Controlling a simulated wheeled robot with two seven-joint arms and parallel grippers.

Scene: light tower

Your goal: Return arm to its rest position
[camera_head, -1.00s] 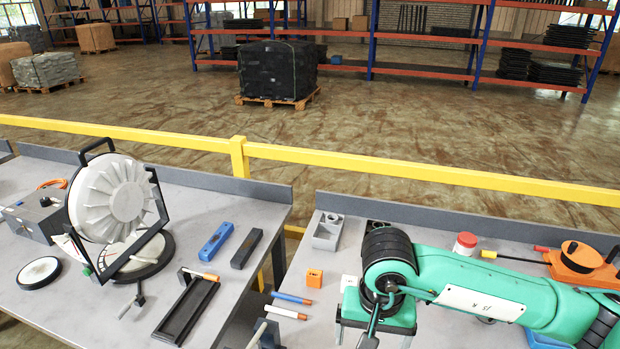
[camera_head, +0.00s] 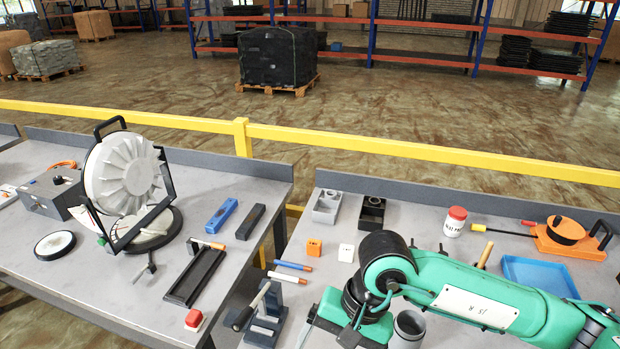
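My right arm (camera_head: 480,298), green with black joints, comes in from the right over the right-hand table. Its gripper end (camera_head: 345,325) points down at the lower middle edge of the picture. The fingertips are cut off or hidden by the arm, so I cannot tell whether it is open or shut. My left arm and gripper are not in view. A light tower lamp (camera_head: 124,175) with a white finned back and black frame stands upright on the left table (camera_head: 60,290).
A black clamp-like stand (camera_head: 262,325), an orange block (camera_head: 313,247), a white block (camera_head: 346,252) and a grey cylinder (camera_head: 408,328) lie near my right arm. A red-lidded jar (camera_head: 455,221), blue tray (camera_head: 538,276) and orange reel (camera_head: 567,232) are farther right. A yellow rail (camera_head: 420,153) runs behind the tables.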

